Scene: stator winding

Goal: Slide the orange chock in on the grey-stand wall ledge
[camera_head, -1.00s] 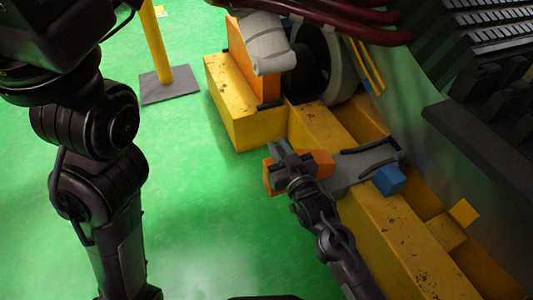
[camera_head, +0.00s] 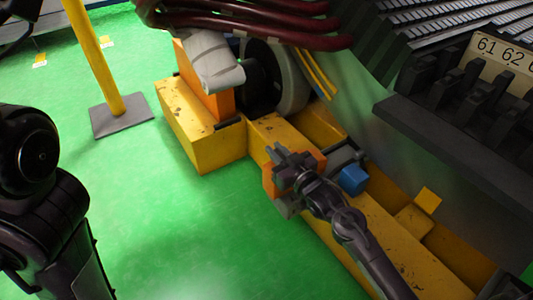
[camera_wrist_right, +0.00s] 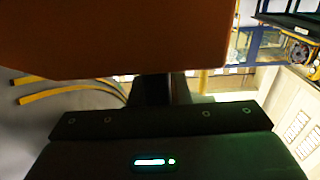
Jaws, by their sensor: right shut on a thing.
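My right gripper (camera_head: 288,160) is shut on the orange chock (camera_head: 313,159) and holds it by the yellow beam. Orange shows on both sides of the jaws. In the right wrist view the chock (camera_wrist_right: 120,38) fills the top of the picture as a large orange-brown block. A grey stand (camera_head: 342,157) shows just behind the chock, largely hidden by it and the gripper. I cannot tell whether the chock touches the stand or its ledge. My left gripper is out of view; only part of its arm shows at the left.
A blue block (camera_head: 353,180) is right of my right gripper. The yellow beam (camera_head: 410,245) runs to lower right. A yellow post (camera_head: 95,55) stands on a grey foot. Dark red pipes (camera_head: 250,22) pass above. Green floor (camera_head: 175,235) is open at lower left.

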